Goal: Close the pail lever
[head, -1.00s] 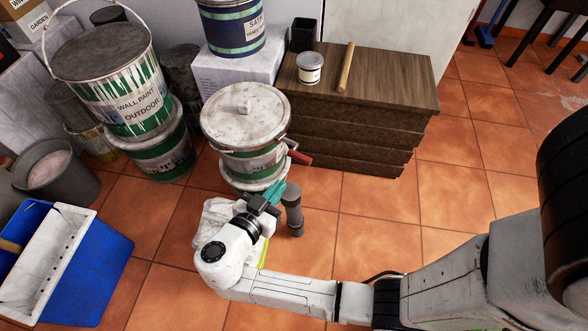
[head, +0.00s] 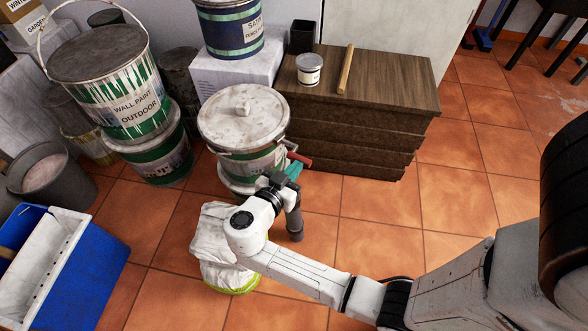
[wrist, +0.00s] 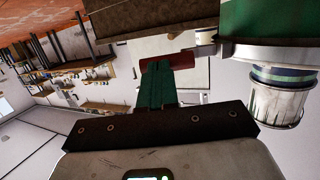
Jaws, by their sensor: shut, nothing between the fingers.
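The pail (head: 243,130) stands in the middle of the head view, with a flat, dirty white lid on top. Its lever (head: 299,160) has a red grip and sticks out from the right side of the rim. My gripper (head: 293,171) has green fingers, shut and empty, just below and in front of the red grip. In the wrist view the fingers (wrist: 157,82) lie close beside the red lever grip (wrist: 183,60). I cannot tell whether they touch. A pale metal arm joins the grip to the green pail wall (wrist: 268,18). My wrist hides part of the pail's lower side.
A brown wooden chest (head: 370,100) stands right behind the lever, bearing a small tin (head: 309,70) and a stick (head: 346,68). A wall paint pail (head: 115,90) stands left. A white sack (head: 215,255) lies under my arm. The tiled floor at right is clear.

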